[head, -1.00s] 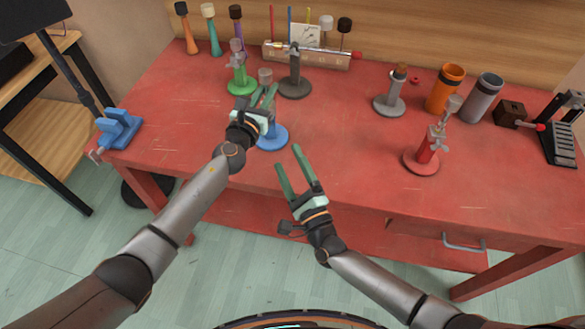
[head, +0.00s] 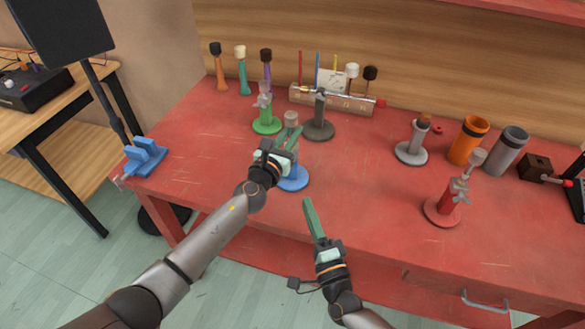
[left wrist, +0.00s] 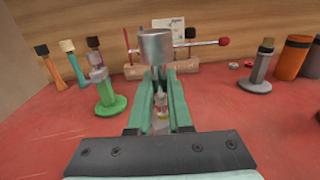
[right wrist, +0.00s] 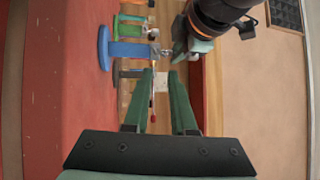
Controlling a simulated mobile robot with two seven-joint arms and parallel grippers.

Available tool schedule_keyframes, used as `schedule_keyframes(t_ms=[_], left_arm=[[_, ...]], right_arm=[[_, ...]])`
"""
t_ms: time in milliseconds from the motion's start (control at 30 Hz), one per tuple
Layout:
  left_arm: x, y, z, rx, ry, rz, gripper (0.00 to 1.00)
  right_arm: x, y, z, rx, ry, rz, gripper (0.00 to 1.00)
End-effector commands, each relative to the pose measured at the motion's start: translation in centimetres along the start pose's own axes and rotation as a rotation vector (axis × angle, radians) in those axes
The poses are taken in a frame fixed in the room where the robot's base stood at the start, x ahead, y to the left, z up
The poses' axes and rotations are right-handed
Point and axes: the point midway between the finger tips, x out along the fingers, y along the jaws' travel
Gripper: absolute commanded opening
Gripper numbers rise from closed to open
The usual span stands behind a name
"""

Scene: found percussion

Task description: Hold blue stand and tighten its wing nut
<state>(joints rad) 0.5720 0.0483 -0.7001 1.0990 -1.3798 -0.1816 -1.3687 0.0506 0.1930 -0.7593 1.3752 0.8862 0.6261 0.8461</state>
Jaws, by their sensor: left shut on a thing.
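The blue stand stands upright near the table's front, its round base (head: 292,179) in the head view and its metal top (left wrist: 156,46) in the left wrist view. My left gripper (head: 289,140) is shut on the blue stand's upright from the front left and hides much of it. In the right wrist view the blue stand (right wrist: 126,51) lies sideways in the picture, with a small metal wing nut (right wrist: 160,52) by my left gripper. My right gripper (right wrist: 162,78) is open and empty, apart from the stand; in the head view it is over the table's front edge.
A green stand (head: 267,125) and a dark grey stand (head: 318,129) are behind the blue one. A red stand (head: 445,208) and a grey stand (head: 411,152) are to the right. A blue vise (head: 146,157) is at the left edge. The table between the blue and red stands is clear.

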Motion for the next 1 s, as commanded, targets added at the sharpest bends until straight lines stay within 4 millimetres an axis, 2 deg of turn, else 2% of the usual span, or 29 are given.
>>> schedule_keyframes(t_ms=[33, 200, 1000], left_arm=[[0.0, 0.0, 0.0, 0.000, 0.000, 0.000, 0.00], [0.0, 0.0, 0.0, 0.000, 0.000, 0.000, 0.00], [0.0, 0.0, 0.0, 0.000, -0.001, 0.000, 0.00]], right_arm=[[0.1, -0.1, 0.1, -0.086, 0.002, 0.001, 0.17], [0.3, -0.4, 0.3, -0.401, 0.006, 0.005, 0.00], [1.3, -1.7, 0.9, -1.882, 0.003, 0.039, 0.00]])
